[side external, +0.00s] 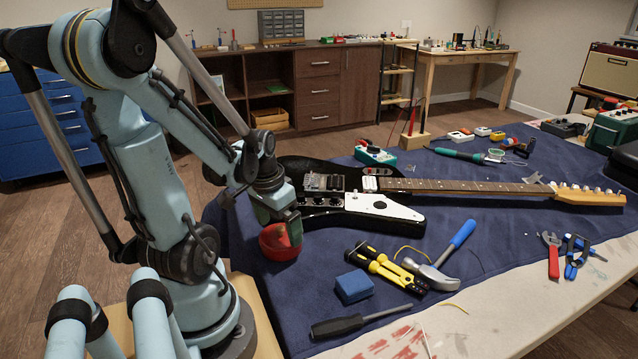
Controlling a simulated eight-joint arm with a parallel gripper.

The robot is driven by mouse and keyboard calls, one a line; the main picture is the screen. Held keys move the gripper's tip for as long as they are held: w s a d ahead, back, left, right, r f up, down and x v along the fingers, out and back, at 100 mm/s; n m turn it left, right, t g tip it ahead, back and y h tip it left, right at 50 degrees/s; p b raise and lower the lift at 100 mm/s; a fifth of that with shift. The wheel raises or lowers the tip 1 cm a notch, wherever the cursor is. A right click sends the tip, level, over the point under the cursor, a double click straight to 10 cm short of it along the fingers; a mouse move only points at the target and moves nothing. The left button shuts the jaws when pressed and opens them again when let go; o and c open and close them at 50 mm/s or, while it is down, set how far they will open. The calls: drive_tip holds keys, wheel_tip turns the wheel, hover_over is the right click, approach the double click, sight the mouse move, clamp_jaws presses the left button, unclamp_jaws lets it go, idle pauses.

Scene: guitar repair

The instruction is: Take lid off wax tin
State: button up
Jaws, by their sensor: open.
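A red round container (274,246) sits on the blue mat (345,225) at the left, beside the guitar body; it may be the wax tin. Its upper right part is hidden by my gripper. I cannot make out a separate lid. My gripper (291,238) points down at the container, its fingers overlapping its rim in this view. The fingers are open; I cannot tell whether they touch the container or are in front of it.
A black-and-white electric guitar (372,205) lies right behind the container. A blue block (354,286), yellow-black wire strippers (386,269), a hammer (440,262) and a screwdriver (352,323) lie to the front right. The mat between the container and the blue block is clear.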

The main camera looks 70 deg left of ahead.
drive_tip(key=shift+f, duration=0.3)
drive_tip(key=c, duration=1)
drive_tip(key=shift+c, duration=0.2)
